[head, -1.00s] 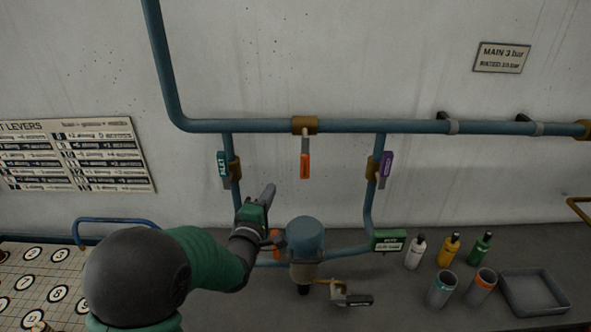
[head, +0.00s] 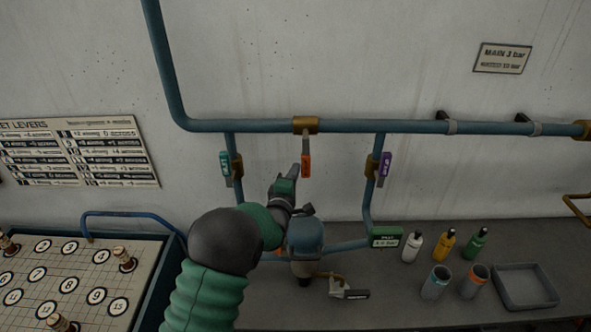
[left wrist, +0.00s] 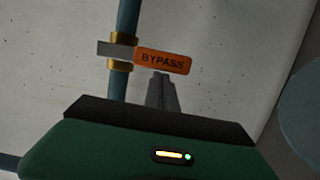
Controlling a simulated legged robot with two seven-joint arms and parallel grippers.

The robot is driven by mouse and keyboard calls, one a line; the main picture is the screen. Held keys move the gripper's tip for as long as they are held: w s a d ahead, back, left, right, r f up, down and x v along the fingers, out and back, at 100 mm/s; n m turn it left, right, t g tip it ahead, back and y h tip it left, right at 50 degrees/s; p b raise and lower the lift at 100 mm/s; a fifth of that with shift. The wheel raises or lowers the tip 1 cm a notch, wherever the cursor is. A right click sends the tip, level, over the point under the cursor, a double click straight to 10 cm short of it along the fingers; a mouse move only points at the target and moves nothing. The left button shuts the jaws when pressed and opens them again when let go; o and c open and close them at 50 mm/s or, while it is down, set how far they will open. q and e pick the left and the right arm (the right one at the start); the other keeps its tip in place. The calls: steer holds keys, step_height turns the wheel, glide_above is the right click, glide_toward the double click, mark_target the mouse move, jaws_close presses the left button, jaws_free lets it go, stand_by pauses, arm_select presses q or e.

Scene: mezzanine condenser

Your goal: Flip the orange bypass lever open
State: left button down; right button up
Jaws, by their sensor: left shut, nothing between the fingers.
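The orange bypass lever (head: 306,166) hangs straight down from a brass valve (head: 305,125) on the horizontal blue pipe, square to that pipe. In the left wrist view the lever (left wrist: 162,61) shows its BYPASS label and sticks out sideways from the pipe. My left gripper (head: 294,171) is shut and empty, its fingertips just left of the lever's lower part in the head view. In the left wrist view the closed fingers (left wrist: 162,92) point at the lever's label edge. I cannot tell whether they touch it. My right gripper is not in view.
A teal lever (head: 225,164) and a purple lever (head: 385,166) sit on the vertical pipes on either side. A blue-topped canister (head: 305,235) stands below, partly behind my left arm. Bottles, cups and a grey tray (head: 525,287) stand at right. A numbered board (head: 75,285) lies at left.

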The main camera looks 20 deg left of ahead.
arm_select(q)
steer(key=w+d+r+n+t+y+b, duration=0.1)
steer(key=d+n+b, duration=0.4)
steer(key=n+b, duration=0.5)
steer(key=w+d+r+n+y+b, duration=0.2)
steer(key=d+r+n+y+b, duration=0.2)
steer(key=n+b, duration=0.7)
steer(key=shift+w+d+r+t+b, duration=0.3)
steer(key=shift+d+b, duration=0.8)
steer(key=shift+b, duration=3.5)
steer(key=shift+s+f+n, duration=0.1)
steer(key=shift+n, duration=0.2)
steer(key=shift+f, duration=0.1)
